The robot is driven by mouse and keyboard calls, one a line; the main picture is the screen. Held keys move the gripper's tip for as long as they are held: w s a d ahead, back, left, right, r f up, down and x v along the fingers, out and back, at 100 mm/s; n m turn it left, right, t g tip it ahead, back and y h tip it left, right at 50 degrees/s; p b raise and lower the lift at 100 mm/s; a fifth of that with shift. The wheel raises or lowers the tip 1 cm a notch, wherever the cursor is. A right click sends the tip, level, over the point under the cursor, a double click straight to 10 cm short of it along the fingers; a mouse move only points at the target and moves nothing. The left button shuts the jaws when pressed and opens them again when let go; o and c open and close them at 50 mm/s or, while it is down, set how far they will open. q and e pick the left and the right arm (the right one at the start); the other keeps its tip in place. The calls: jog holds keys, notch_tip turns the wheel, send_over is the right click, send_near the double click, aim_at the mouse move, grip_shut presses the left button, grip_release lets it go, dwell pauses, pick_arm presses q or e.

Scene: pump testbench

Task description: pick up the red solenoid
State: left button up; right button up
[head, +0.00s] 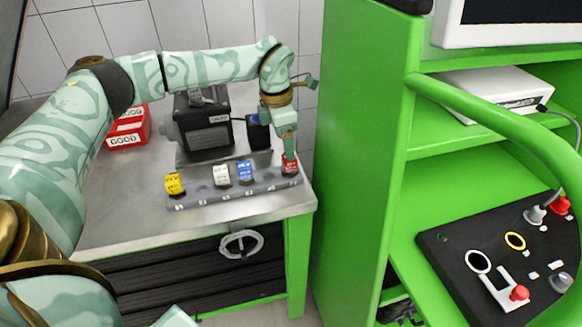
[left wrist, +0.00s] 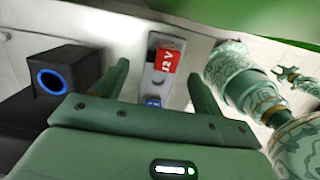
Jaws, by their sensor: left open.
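The red solenoid (head: 290,164) stands at the right end of the grey rack (head: 210,195) on the steel bench. In the left wrist view the red solenoid (left wrist: 166,60), marked 12V, lies between and beyond the fingertips. My left gripper (head: 288,150) points down just above the red solenoid and hides part of it. Its fingers are apart in the left wrist view (left wrist: 158,72), with nothing seen gripped. Whether a finger touches the solenoid I cannot tell. My right gripper does not show in the head view.
Blue (head: 245,172), white (head: 221,175) and yellow (head: 174,184) solenoids stand along the same rack. A dark pump unit (head: 207,135) is behind it. A red GOOD bin (head: 128,132) is at the back left. A green cabinet wall (head: 355,170) rises close on the right.

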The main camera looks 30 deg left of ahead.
aim_at(289, 165)
pick_arm(q)
jog(key=shift+d+f, duration=0.1)
jog(key=shift+f, duration=0.35)
jog(key=f, duration=0.1)
jog(key=f+b, duration=0.1)
jog(key=f, duration=0.1)
jog(key=f+b, duration=0.1)
jog(key=shift+w+d+f, duration=0.3)
jog(key=shift+d+f, duration=0.05)
jog(key=shift+f, duration=0.05)
jog(key=shift+r, duration=0.1)
jog(key=c, duration=0.9)
